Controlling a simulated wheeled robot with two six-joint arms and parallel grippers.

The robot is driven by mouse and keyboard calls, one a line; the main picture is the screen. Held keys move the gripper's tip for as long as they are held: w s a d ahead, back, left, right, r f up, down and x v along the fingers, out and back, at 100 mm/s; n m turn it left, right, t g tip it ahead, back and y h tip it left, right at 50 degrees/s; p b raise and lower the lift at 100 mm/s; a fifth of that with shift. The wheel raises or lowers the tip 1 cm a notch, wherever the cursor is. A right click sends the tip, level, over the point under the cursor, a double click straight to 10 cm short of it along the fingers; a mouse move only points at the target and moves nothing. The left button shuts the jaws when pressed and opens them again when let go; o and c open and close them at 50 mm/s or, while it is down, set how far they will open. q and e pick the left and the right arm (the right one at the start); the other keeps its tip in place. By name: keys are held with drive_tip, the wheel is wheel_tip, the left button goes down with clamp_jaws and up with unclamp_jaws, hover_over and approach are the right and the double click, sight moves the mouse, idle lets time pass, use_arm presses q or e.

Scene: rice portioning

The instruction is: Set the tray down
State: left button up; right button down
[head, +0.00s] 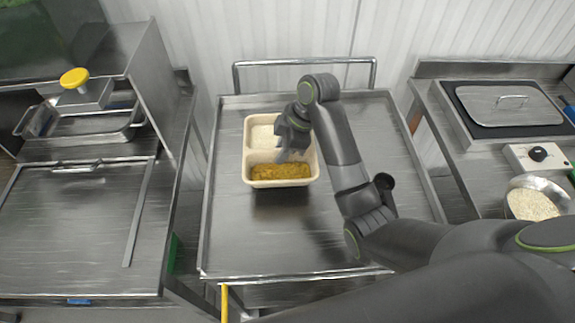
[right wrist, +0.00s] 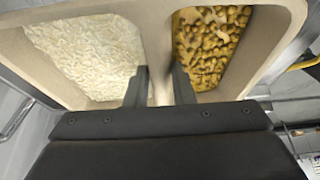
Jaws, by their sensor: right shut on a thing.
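The beige food tray (head: 248,160) is over the middle of the metal cart top (head: 300,235), roughly level. One compartment holds white rice (right wrist: 90,55), the other a yellow-brown food (head: 280,172), which also shows as brown lumps in the right wrist view (right wrist: 210,45). My right gripper (head: 285,152) reaches in from above. Its two fingers (right wrist: 160,88) are shut on the divider between the two compartments. I cannot tell whether the tray's underside touches the cart. My left gripper is not in view.
The cart has a raised rail (head: 305,62) at its back and free surface around the tray. A left counter (head: 75,230) holds a metal pan (head: 85,140). A right counter holds a lidded container (head: 510,103) and a bowl of grain (head: 532,204).

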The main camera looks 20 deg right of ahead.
drive_tip(key=shift+f, duration=0.7)
wheel_tip(320, 180, down, 3)
drive_tip(key=shift+a+f+p, duration=0.1)
drive_tip(key=shift+f+p, duration=0.05)
drive_tip(key=shift+p, duration=0.3)
drive_tip(key=shift+f, duration=0.4)
drive_tip(key=c, duration=1.2)
unclamp_jaws()
